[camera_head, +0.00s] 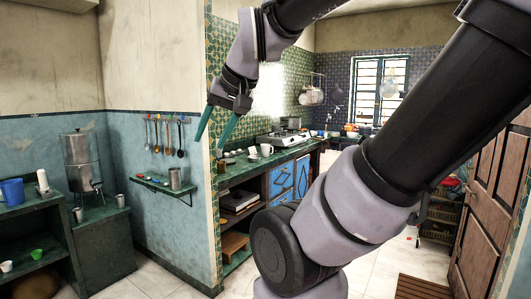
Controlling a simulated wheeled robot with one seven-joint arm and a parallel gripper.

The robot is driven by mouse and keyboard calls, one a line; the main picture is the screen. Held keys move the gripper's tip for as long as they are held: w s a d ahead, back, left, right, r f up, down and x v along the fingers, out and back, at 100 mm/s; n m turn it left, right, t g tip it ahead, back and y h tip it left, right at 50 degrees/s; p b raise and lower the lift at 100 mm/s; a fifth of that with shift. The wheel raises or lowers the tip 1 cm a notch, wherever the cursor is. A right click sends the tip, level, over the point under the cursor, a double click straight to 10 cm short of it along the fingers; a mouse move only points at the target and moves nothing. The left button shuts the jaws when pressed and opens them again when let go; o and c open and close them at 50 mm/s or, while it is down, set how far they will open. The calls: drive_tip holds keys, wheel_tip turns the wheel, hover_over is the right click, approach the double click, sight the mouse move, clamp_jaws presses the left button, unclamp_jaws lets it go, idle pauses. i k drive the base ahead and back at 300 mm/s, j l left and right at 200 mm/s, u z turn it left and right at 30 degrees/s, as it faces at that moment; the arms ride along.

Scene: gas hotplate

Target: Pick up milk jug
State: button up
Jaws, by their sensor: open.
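My gripper (210,145) hangs in the air at the upper middle, fingers pointing down. Its two teal fingers are apart with nothing between them. It appears in front of the tiled wall edge and the left end of the green counter (285,155). A small white cup or jug (266,150) stands on that counter, to the right of my gripper and apart from it. I cannot tell for sure whether it is the milk jug. A blue jug (12,191) stands on the shelf unit at the far left, well away from my gripper.
A gas hotplate (284,138) sits farther back on the counter. Small pale items lie near the counter's left end. A metal dispenser (80,160) stands at left. Utensils hang above a wall shelf (165,186) holding a metal cup (175,178). My arm hides much of the right side.

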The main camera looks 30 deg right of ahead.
sight(264, 147)
drive_tip(key=i+l+z, duration=0.1)
drive_tip(key=i+l, duration=0.3)
drive_tip(key=i+l+z, duration=0.1)
drive_tip(key=i+l, duration=0.25)
drive_tip(key=i+l+z, duration=0.1)
drive_tip(key=i+l, duration=0.25)
drive_tip(key=i, duration=0.15)
drive_tip(key=i+l+z, duration=0.15)
drive_tip(key=i+l, duration=0.15)
drive_tip(key=i, duration=0.15)
drive_tip(key=i+l+z, duration=0.1)
drive_tip(key=i+l, duration=0.15)
drive_tip(key=i, duration=0.2)
drive_tip(key=i+l+z, duration=0.1)
drive_tip(key=i, duration=0.35)
drive_tip(key=i+l+z, duration=0.1)
drive_tip(key=i+l, duration=0.2)
drive_tip(key=i, duration=0.15)
